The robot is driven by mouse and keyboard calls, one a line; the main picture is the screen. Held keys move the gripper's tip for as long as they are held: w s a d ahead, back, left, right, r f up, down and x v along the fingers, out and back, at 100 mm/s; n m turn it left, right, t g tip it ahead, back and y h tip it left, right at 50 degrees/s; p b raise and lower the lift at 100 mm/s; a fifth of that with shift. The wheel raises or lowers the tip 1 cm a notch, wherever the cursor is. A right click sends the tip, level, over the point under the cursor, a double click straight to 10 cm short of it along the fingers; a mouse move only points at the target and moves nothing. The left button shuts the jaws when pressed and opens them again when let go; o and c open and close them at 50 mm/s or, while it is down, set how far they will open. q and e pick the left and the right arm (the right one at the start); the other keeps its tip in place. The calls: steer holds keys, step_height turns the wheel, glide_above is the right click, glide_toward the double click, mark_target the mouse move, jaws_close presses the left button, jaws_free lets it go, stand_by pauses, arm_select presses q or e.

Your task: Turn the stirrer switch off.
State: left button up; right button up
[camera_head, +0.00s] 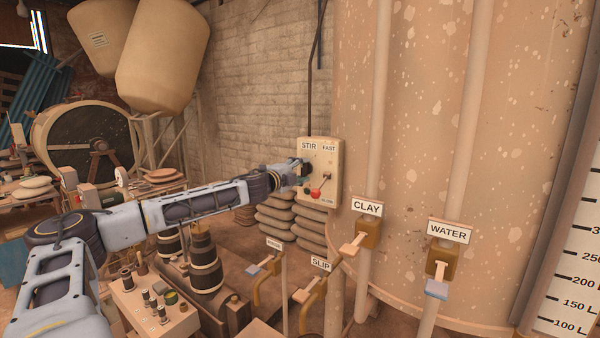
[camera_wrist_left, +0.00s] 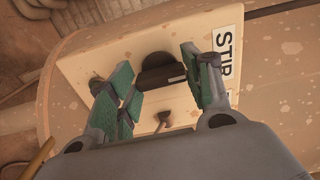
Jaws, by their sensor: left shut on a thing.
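The stirrer control box (camera_head: 333,160) is a cream panel marked STIR and FAST, fixed at the left side of the big tank. My left gripper (camera_head: 304,171) is at the left part of its face. My right gripper is not in view.
A red button (camera_head: 316,193) is low on the panel, close to my gripper. Valve levers marked CLAY (camera_head: 367,206), WATER (camera_head: 449,231) and SLIP (camera_head: 320,264) stand below and right. Stacked sacks (camera_head: 284,222) lie beneath the box. A tall speckled tank (camera_head: 500,120) fills the right.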

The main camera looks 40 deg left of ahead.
arm_select(q)
steer(key=o, duration=1)
steer(key=shift+a, duration=0.1)
steer(key=shift+r, duration=0.1)
